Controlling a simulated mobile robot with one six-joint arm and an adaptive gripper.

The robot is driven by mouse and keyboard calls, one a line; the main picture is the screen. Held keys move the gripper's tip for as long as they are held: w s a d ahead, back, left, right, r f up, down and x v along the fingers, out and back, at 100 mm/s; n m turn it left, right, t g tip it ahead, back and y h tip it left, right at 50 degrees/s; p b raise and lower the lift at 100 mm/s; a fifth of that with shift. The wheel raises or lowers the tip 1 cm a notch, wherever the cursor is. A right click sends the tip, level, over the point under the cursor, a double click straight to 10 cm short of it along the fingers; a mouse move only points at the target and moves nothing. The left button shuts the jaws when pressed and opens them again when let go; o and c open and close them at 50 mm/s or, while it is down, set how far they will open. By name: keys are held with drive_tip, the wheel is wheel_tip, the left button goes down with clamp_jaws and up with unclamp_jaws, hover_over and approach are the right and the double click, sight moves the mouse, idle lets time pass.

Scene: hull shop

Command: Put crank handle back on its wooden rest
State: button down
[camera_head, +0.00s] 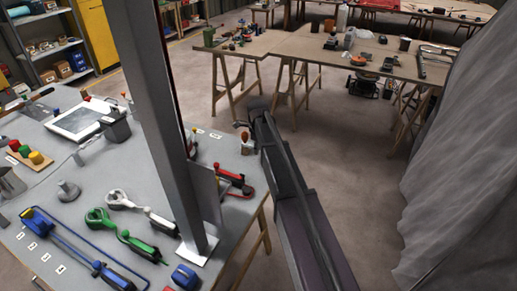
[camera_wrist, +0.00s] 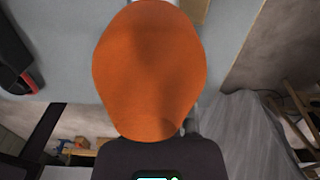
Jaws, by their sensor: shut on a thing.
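The crank handle shows in the wrist view as a large rounded orange grip (camera_wrist: 150,70) that fills the middle and hides most of what lies beyond it. In the head view a small orange piece (camera_head: 245,137) shows at the right edge of the grey bench, just below my gripper (camera_head: 242,125). My gripper is shut on the crank handle; its fingertips are mostly hidden. A tan patch (camera_wrist: 195,10) at the top of the wrist view may be part of the wooden rest, but I cannot tell. Whether the handle touches the rest is hidden.
The grey bench (camera_head: 150,182) holds clamps, a blue tool (camera_head: 60,235) and a tablet-like panel (camera_head: 78,120). A grey upright post (camera_head: 160,110) stands on it, left of my arm. Wooden tables (camera_head: 350,55) stand behind. Grey sheeting (camera_head: 460,170) hangs at right. The floor between is clear.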

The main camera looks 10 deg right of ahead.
drive_tip(key=shift+c, duration=2)
unclamp_jaws()
drive_tip(key=o, duration=0.4)
drive_tip(key=shift+r, duration=0.25)
drive_tip(key=shift+r+p, duration=3.8)
drive_tip(key=shift+p, duration=0.25)
